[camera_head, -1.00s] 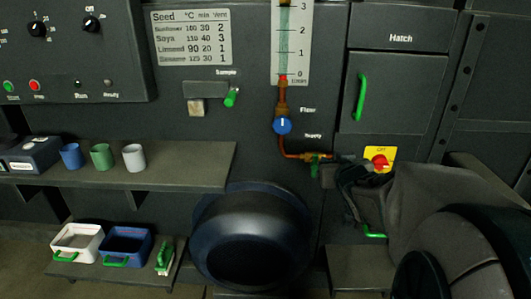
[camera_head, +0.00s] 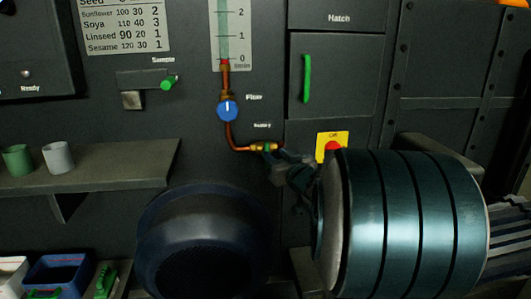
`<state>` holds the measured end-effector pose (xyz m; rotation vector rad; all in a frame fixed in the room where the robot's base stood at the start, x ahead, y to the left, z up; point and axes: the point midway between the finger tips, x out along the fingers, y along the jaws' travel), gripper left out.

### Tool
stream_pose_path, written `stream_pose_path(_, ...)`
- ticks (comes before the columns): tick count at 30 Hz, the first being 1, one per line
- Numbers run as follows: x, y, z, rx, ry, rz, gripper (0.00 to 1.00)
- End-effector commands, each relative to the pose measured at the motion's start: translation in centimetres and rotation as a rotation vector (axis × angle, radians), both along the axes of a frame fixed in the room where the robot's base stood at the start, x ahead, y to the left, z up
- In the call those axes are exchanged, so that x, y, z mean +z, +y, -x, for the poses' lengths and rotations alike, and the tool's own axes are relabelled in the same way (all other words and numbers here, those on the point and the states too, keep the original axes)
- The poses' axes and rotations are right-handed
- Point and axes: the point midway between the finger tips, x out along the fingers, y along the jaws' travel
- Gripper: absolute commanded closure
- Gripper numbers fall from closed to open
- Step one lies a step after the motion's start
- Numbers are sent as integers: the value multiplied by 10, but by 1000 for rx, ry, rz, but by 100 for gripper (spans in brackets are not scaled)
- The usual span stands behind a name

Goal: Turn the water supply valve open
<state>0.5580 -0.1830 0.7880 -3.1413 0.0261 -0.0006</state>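The water supply valve (camera_head: 266,147) is a small brass fitting with a green part, at the lower end of the copper pipe under a "Supply" label. Its handle is too small for me to tell which way it points. My gripper (camera_head: 284,161) is dark and sits just right of and slightly below the valve, in front of the panel. Its fingers overlap or nearly meet the valve's right end in the picture; I cannot tell whether they touch. The finger gap is not clear, and my large arm link hides much of the area behind.
A blue flow knob (camera_head: 227,110) sits on the pipe above the valve. A red knob on a yellow plate (camera_head: 331,143) is close right, partly behind my arm. A green hatch handle (camera_head: 307,78) is above. A dark round drum (camera_head: 205,240) bulges out below.

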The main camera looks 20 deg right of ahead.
Motion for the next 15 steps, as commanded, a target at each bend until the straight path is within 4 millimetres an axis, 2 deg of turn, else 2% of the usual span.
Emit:
stream_pose_path(3,-4,0,-26,2,0,0,66)
stream_pose_path(7,-3,-1,-48,0,0,0,66)
stream_pose_path(15,-1,-1,-72,-1,0,1,66)
